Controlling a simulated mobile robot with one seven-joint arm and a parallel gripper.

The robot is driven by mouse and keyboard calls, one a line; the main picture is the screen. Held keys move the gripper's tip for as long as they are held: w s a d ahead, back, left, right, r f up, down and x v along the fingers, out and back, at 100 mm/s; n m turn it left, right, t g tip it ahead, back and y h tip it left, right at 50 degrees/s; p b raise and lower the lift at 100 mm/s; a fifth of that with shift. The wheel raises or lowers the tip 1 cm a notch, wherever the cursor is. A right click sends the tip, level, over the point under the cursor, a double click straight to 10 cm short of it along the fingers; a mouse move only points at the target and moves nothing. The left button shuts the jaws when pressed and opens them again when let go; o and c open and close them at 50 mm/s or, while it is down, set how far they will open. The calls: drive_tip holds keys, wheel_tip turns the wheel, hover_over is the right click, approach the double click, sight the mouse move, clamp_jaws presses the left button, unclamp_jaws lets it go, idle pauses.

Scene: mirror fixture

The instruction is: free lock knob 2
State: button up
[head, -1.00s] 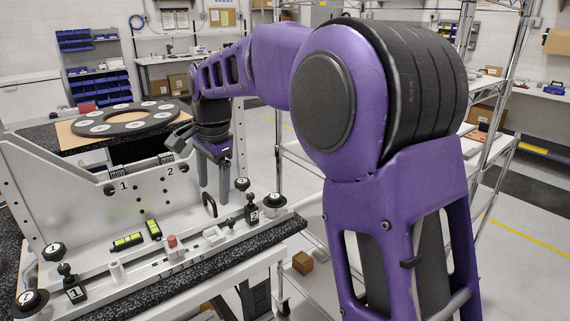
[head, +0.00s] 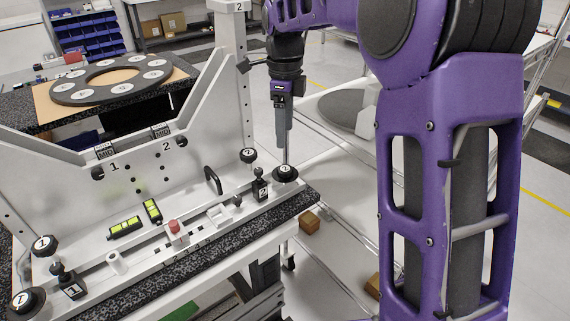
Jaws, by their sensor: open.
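Three black parts marked 2 sit at the right end of the white fixture: a small round knob (head: 248,155), an upright ball-topped knob on a block (head: 260,186), and a wider round knob (head: 286,173) at the corner. I cannot tell which is named lock knob 2. My gripper (head: 284,148) points down, open and empty, with its fingertips just above the wider knob in the head view. Depth is unclear, so I cannot tell whether they touch it. One finger mostly hides the other.
Similar parts marked 1 are at the left end, including a round knob (head: 44,245). A black handle loop (head: 213,180), two yellow-green levels (head: 125,227) and a red-topped peg (head: 174,227) stand between. A dark ring (head: 110,80) lies behind the fixture.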

sight(285, 168)
wheel_tip(285, 168, down, 10)
drive_tip(key=shift+f+b, duration=0.2)
drive_tip(key=shift+b, duration=0.2)
clamp_jaws()
